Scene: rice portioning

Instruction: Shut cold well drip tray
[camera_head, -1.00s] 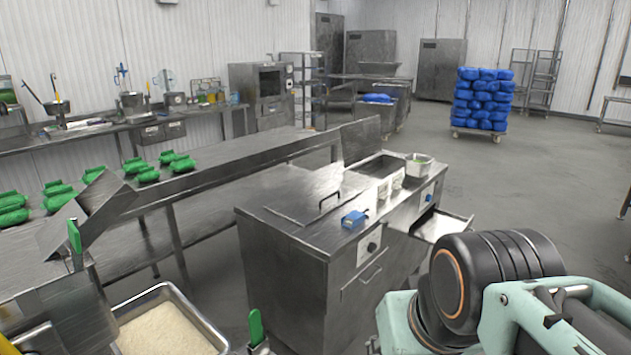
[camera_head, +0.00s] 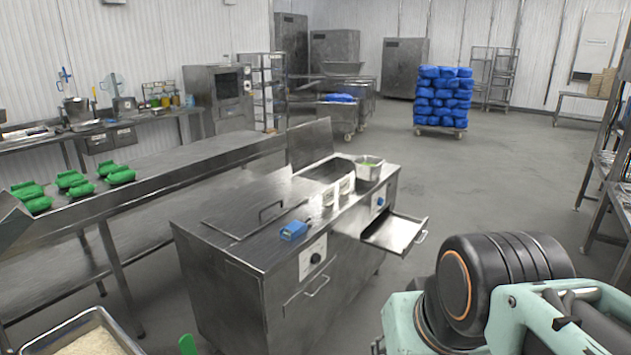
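The cold well drip tray (camera_head: 398,233) is a shallow steel drawer pulled out from the right side of the steel cold well cabinet (camera_head: 235,275). It has a small handle at its outer end. My gripper is not in view.
A long steel table (camera_head: 160,187) with green packages (camera_head: 74,183) runs along the left. A rice pan (camera_head: 110,322) is at the lower left. A cart of blue bags (camera_head: 443,98) stands at the back. Shelving is at the right edge. The floor (camera_head: 500,200) right of the tray is clear.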

